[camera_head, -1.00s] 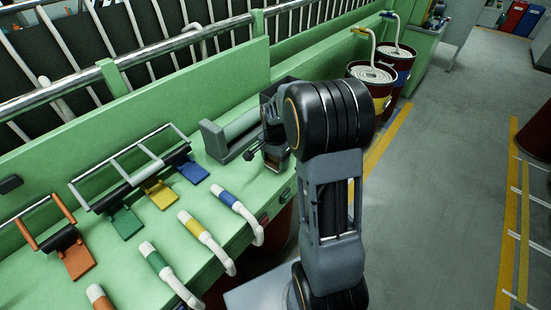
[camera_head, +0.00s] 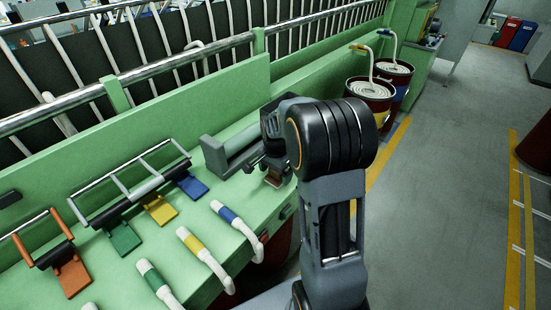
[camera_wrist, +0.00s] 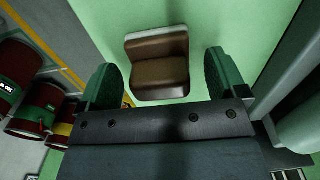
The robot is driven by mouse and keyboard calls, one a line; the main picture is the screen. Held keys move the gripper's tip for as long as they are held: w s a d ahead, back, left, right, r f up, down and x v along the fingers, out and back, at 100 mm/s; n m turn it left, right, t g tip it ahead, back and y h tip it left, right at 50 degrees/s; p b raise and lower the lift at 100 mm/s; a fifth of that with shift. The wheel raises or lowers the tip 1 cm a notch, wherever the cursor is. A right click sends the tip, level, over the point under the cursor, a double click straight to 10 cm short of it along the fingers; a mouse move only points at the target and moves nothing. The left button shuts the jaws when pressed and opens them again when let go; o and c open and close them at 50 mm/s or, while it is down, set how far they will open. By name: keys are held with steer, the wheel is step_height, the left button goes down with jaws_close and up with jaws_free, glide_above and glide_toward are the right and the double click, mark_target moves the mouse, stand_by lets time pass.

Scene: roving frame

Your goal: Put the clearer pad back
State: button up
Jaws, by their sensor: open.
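The clearer pad appears to be the small brown block with a pale edge and a raised back (camera_wrist: 158,68), lying on the green bench top. In the wrist view it sits between the two green-lined fingers of my gripper (camera_wrist: 160,80), with a gap on each side. In the head view my gripper (camera_head: 266,158) is over the bench beside a grey trough (camera_head: 222,160), and a brown patch, likely the pad (camera_head: 273,180), shows just below it. My gripper is open and holds nothing. My arm hides part of the bench.
Green, yellow and blue flaps on a rail frame (camera_head: 130,187) and an orange-handled one (camera_head: 65,265) are to the left. Several curved white handles (camera_head: 208,258) line the front edge. Red cans (camera_head: 372,98) stand beyond. The floor at right is open.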

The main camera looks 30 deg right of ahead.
step_height(320, 180, up, 10)
steer(key=shift+f+b, duration=0.1)
steer(key=shift+b, duration=0.2)
steer(key=shift+a+r, duration=0.15)
steer(key=shift+r, duration=0.2)
steer(key=s+a+n+t, duration=0.2)
steer(key=s+a+n, duration=0.2)
steer(key=s+n, duration=0.2)
steer(key=s+a+r+n+t, duration=0.1)
steer(key=s+a+n+t, duration=0.1)
steer(key=s+a+n, duration=0.2)
steer(key=shift+s+a+n+t, duration=0.35)
steer(key=shift+s+n, duration=1.15)
steer(key=shift+s, duration=1.55)
